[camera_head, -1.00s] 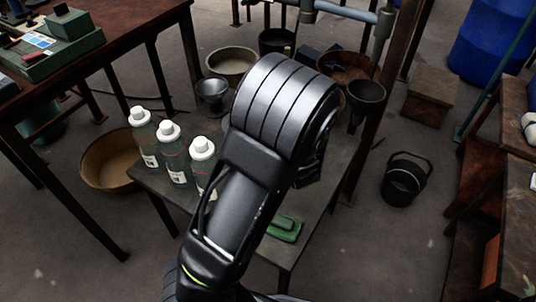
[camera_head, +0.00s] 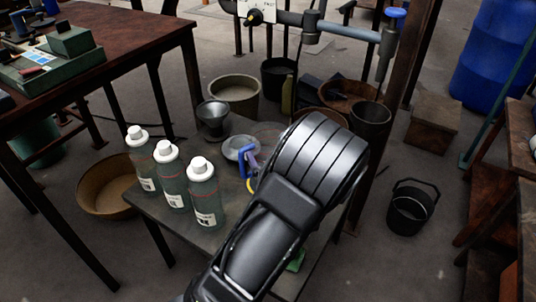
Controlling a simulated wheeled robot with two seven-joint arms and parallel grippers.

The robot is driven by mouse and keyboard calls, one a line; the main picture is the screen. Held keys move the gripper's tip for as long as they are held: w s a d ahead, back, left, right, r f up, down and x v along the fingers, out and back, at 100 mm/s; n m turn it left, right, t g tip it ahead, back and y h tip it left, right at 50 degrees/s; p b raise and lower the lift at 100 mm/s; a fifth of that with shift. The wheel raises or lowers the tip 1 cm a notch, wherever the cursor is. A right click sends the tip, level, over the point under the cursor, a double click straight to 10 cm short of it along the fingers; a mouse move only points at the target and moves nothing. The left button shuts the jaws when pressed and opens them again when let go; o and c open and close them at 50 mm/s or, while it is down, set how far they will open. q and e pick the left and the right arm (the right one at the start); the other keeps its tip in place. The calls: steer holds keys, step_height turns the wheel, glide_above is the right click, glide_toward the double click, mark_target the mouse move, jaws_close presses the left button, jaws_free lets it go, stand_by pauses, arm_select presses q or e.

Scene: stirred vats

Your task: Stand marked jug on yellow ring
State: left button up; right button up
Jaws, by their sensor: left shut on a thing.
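A blue handle-like piece (camera_head: 248,162) shows just left of my left arm's wrist, beside a pale grey round cup or dish (camera_head: 238,148). I cannot tell whether it belongs to the marked jug. A small yellow curved piece (camera_head: 250,185) shows below it at the arm's edge, perhaps part of the yellow ring; the rest is hidden. My left gripper (camera_head: 262,160) is almost wholly hidden behind its own wrist. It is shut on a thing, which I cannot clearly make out. My right gripper is not in view.
Several items crowd the low dark table (camera_head: 150,205): three white-capped bottles (camera_head: 174,180) at left and a dark funnel-like cup (camera_head: 213,115) behind. A green thing (camera_head: 296,262) is mostly hidden. A black bucket (camera_head: 410,208) stands right on the floor. A pipe (camera_head: 345,31) crosses behind.

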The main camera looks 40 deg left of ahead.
arm_select(q)
steer(key=shift+f, duration=0.35)
steer(key=shift+f+b, duration=0.4)
steer(key=shift+f, duration=0.25)
steer(key=o, duration=1.3)
